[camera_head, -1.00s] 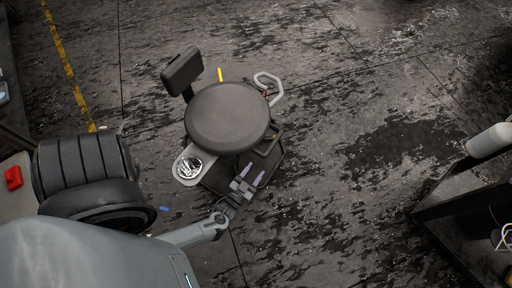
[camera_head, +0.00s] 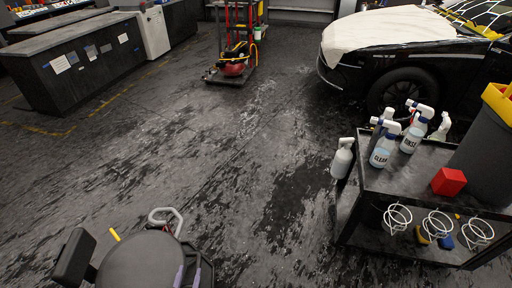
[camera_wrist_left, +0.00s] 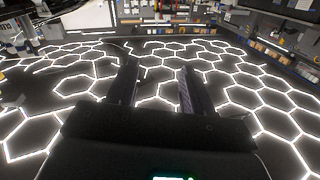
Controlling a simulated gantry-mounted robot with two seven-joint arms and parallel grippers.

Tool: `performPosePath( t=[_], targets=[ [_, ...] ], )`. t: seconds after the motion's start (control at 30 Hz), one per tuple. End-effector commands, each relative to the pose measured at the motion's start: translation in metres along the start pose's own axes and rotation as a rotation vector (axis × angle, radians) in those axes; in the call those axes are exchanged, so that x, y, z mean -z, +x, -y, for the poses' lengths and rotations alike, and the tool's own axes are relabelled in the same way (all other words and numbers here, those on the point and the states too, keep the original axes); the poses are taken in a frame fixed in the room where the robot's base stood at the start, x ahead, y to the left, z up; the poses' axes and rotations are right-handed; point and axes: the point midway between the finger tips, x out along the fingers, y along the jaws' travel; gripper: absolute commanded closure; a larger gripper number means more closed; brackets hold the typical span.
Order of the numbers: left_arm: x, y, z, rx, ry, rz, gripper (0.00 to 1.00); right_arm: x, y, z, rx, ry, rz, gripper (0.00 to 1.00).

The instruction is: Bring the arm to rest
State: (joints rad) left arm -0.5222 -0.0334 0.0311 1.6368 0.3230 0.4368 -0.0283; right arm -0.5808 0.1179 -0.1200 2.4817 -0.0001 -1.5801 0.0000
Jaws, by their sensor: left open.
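My left gripper (camera_head: 187,273) shows at the bottom edge of the head view, its two purple-grey fingers apart and beside the right side of a round dark stool seat. In the left wrist view the same gripper (camera_wrist_left: 158,72) is open and empty, with its dark fingers spread against a ceiling of bright hexagonal lights. The rest of the left arm is out of the head view. My right gripper is not in view.
The dark stool (camera_head: 140,265) stands at the lower left. A black cart (camera_head: 400,181) with spray bottles (camera_head: 383,150) and a red block (camera_head: 448,181) is at the right. A dark car (camera_head: 390,60) stands behind it. The middle floor is clear.

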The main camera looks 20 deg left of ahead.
Motion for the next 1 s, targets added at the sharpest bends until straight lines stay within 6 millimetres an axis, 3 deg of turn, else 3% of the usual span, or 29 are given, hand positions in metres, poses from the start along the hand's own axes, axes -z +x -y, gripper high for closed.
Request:
performPosePath(
  t=[0.03,0.1,0.27,0.4,0.53,0.7,0.9,1.0],
  targets=[
    [0.058,0.01,-0.002,-0.044,-0.02,0.034,0.49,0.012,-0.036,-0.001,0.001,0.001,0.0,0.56],
    [0.093,0.018,-0.014,-0.106,-0.041,0.116,0.49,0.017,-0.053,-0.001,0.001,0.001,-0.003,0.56],
    [0.159,0.013,-0.043,-0.25,-0.051,0.318,0.49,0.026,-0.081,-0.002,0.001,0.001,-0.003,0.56],
    [0.201,-0.011,-0.061,-0.364,-0.016,0.51,0.49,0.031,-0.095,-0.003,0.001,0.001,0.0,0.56],
    [0.221,-0.042,-0.069,-0.444,0.041,0.69,0.49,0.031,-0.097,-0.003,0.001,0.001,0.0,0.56],
    [0.227,-0.083,-0.065,-0.498,0.119,0.902,0.49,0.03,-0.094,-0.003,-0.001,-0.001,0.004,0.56],
    [0.21,-0.13,-0.046,-0.505,0.213,1.178,0.49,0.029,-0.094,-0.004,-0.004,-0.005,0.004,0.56],
    [0.246,-0.13,-0.04,-0.503,0.212,1.182,0.49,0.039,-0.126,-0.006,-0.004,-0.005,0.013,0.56]
  ],
)
